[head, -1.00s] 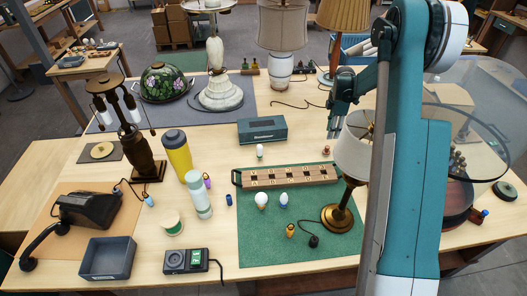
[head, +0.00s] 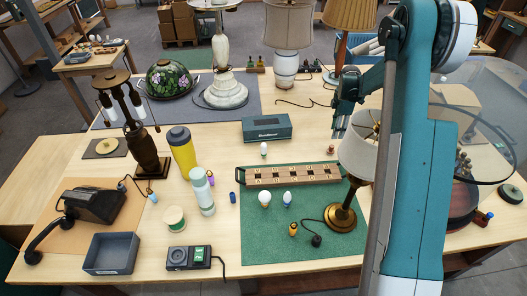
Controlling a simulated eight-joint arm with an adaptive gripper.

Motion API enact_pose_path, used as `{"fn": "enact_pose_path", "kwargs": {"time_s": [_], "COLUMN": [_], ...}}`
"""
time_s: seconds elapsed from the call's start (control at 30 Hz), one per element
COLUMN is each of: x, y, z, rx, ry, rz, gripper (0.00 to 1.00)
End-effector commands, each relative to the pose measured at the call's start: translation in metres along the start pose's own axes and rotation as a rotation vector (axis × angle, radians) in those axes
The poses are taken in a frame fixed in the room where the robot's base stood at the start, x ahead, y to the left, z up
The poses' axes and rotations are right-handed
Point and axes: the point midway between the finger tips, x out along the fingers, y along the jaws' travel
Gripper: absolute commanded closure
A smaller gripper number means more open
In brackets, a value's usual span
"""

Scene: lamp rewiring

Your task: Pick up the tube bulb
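Several small bulbs are on the table in the head view, and I cannot tell for sure which is the tube bulb. A round white bulb (head: 265,197) and a bluish-white bulb (head: 287,198) are on the green mat (head: 275,240), in front of the wooden socket strip (head: 290,174). My gripper (head: 338,128) hangs above the table, right of these bulbs and behind the small brass lamp's shade. It touches none of them. Its fingers are small and dark, so their opening is unclear.
The brass lamp (head: 343,215) stands close below my gripper. A teal box (head: 266,128), yellow tumbler (head: 181,150), pale bottle (head: 201,192) and grey tray (head: 112,254) stand around the mat. Tall lamps line the back. My arm hides much of the right side.

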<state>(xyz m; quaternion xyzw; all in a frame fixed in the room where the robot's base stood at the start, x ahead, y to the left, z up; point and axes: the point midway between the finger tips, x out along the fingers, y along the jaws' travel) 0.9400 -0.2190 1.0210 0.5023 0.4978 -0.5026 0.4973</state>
Motion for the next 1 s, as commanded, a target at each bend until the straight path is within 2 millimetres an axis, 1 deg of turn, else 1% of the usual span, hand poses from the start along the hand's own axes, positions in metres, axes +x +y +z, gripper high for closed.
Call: {"fn": "enact_pose_path", "kwargs": {"time_s": [0.17, 0.27, 0.47, 0.57, 0.6, 0.77, 0.87, 0.97, 1.0], "x": [-0.003, -0.010, -0.037, -0.054, -0.049, -0.047, -0.046, -0.045, -0.045], "y": [0.000, 0.000, 0.000, 0.000, 0.001, 0.005, 0.007, 0.009, 0.009], "z": [0.000, 0.000, 0.000, 0.000, -0.010, -0.040, -0.063, -0.092, -0.105], "rx": [0.000, 0.000, 0.000, 0.000, -0.025, -0.114, -0.182, -0.267, -0.308], "ry": [0.000, 0.000, 0.000, 0.000, -0.006, -0.031, -0.050, -0.074, -0.085], "rz": [0.000, 0.000, 0.000, 0.000, 0.005, 0.024, 0.038, 0.056, 0.064], "gripper": [0.64, 0.64, 0.64, 0.64, 0.64, 0.64, 0.64, 0.64, 0.64]}}
